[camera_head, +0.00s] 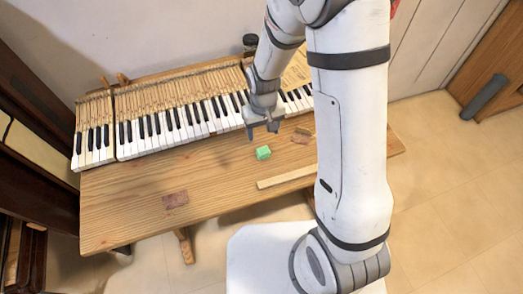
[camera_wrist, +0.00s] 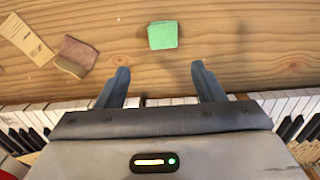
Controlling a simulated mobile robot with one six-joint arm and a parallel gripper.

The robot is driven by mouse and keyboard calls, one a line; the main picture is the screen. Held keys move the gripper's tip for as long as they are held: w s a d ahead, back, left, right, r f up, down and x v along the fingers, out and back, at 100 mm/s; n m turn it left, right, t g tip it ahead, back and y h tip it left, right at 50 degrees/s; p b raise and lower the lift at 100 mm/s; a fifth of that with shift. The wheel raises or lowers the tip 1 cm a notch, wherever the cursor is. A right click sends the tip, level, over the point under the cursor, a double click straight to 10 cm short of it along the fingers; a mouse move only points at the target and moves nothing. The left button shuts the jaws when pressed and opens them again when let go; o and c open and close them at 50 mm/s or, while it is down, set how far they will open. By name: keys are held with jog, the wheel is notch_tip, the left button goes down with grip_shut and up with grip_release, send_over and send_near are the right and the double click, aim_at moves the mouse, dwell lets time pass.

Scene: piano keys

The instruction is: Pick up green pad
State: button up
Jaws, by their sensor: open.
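The green pad (camera_head: 263,153) is a small green block lying on the wooden table (camera_head: 130,205) in front of the piano keys. In the wrist view the green pad (camera_wrist: 162,35) lies beyond my fingertips, roughly in line with the gap between them. My gripper (camera_head: 262,133) is above the table near the key fronts, just behind the pad in the head view. In the wrist view my gripper (camera_wrist: 160,72) is open, its two fingers apart with nothing between them. The pad is apart from both fingers.
The piano keys (camera_head: 165,125) run along the table's back. A reddish-brown block (camera_wrist: 75,55) and a tan piece (camera_wrist: 27,38) lie near the pad. A wooden strip (camera_head: 287,178) lies in front of it. A reddish patch (camera_head: 176,200) is at left. Bare table surrounds the pad.

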aim_at(262, 147)
jog(key=shift+s+a+f+p, duration=0.1)
jog(key=shift+s+f+p, duration=0.1)
jog(key=shift+f, duration=1.05)
jog(key=shift+s+a+f+p, duration=0.1)
jog(key=shift+f+p, duration=0.15)
jog(key=shift+f, duration=0.95)
jog(key=shift+s+a+f+p, duration=0.1)
jog(key=shift+f+p, duration=0.1)
jog(key=shift+f, duration=1.05)
jog(key=shift+c, duration=0.3)
jog(key=c, duration=1.1)
jog(key=shift+o, duration=0.2)
jog(key=shift+r, duration=0.1)
notch_tip(262, 147, up, 10)
jog(key=b, duration=0.1)
